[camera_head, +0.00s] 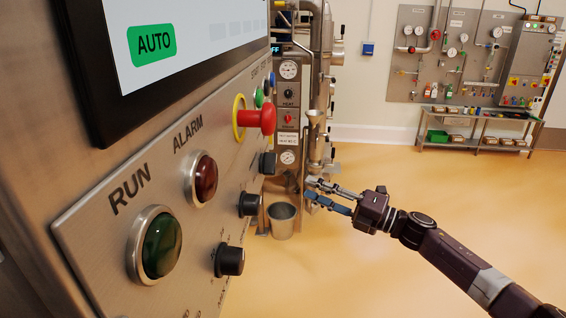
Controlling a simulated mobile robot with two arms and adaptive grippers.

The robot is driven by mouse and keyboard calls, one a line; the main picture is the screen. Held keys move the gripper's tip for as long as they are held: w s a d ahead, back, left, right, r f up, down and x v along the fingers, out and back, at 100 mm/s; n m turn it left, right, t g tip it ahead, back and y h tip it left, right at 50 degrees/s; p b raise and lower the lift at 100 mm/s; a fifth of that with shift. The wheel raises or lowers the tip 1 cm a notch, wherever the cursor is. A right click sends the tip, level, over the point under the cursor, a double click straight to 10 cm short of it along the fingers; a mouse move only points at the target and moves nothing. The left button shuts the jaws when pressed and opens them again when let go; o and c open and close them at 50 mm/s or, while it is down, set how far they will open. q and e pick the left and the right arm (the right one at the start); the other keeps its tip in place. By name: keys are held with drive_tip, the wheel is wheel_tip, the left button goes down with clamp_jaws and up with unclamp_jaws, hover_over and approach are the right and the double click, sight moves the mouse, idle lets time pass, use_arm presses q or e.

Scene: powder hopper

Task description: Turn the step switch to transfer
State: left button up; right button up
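A steel control panel (155,210) fills the left side, seen at a steep slant. It carries several black rotary knobs: a near one (229,260), a middle one (249,204) and a farther one (267,163). Their small labels are too slanted and small to read, so I cannot tell which one is the step switch or where it points. My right gripper (309,189) is to the right of the knobs, apart from the panel. Its two fingers point left with a gap between them and nothing held. My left gripper is not in view.
Above the knobs are a green RUN lamp (161,245), a red ALARM lamp (205,177) and a red mushroom button (262,121). A screen (190,35) shows AUTO. A metal bucket (282,221) stands beyond the panel. The floor at right is mostly clear.

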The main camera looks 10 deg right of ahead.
sight(268, 164)
drive_tip(key=s+a+r+n+g+y, duration=0.2)
drive_tip(key=s+r+n+g, duration=0.5)
drive_tip(key=s+r+n, duration=0.4)
drive_tip(key=w+a+r+p, duration=0.1)
drive_tip(key=w+a+p, duration=0.2)
drive_tip(key=a, duration=0.4)
drive_tip(key=shift+w+a+r+p, duration=0.15)
drive_tip(key=shift+w+a+p, duration=0.1)
drive_tip(key=shift+w+p, duration=0.15)
clamp_jaws()
